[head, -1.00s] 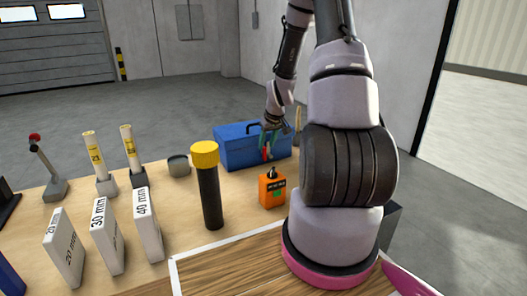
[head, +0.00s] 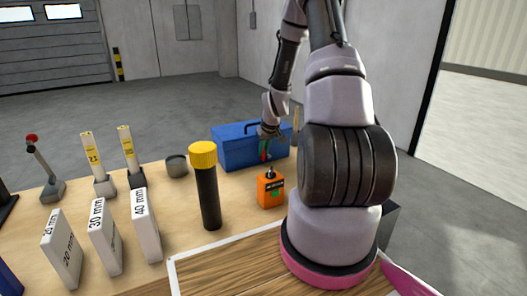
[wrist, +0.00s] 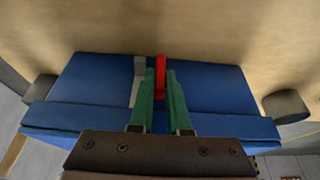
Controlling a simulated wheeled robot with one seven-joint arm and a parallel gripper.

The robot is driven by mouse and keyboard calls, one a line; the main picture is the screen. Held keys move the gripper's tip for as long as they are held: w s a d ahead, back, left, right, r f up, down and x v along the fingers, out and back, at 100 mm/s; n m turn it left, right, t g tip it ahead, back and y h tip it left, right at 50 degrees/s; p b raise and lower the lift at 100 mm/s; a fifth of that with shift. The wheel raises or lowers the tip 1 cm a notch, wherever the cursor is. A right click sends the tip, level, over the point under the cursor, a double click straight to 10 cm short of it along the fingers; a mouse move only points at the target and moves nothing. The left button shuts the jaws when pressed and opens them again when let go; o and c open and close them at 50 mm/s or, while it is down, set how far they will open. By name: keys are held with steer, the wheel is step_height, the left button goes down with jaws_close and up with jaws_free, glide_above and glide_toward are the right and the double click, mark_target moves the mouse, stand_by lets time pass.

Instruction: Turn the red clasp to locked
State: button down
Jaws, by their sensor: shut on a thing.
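The blue toolbox (head: 232,151) stands on the far right part of the table, with a dark handle on its lid. It fills much of the wrist view (wrist: 215,92). The red clasp (wrist: 160,63) is a narrow upright bar on the toolbox's front; in the head view it is a small red patch (head: 264,157). My gripper (wrist: 160,88) has green fingers, one on each side of the clasp, and is shut on it. The fingers hide the clasp's lower part. A grey bar (wrist: 139,68) is just left of the clasp in the wrist view.
An orange box (head: 270,191) stands in front of the toolbox. A black cylinder with a yellow cap (head: 204,155) and a small grey pot (head: 176,166) are to its left. White millimetre-marked blocks (head: 105,237) stand farther left. Bare tabletop lies between them.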

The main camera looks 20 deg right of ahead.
steer(key=shift+d, duration=0.15)
steer(key=shift+d+y, duration=0.2)
steer(key=shift+y, duration=0.6)
steer(key=shift+d+f+m+y, duration=0.15)
steer(key=shift+m+y, duration=0.35)
steer(key=shift+y, duration=0.7)
steer(key=y, duration=0.3)
steer(key=m+y, duration=0.1)
steer(key=y, duration=0.1)
steer(key=shift+d+f+y, duration=0.25)
steer(key=shift+d+y, duration=0.05)
steer(key=shift+d, duration=0.05)
steer(key=c, duration=0.9)
jaws_free()
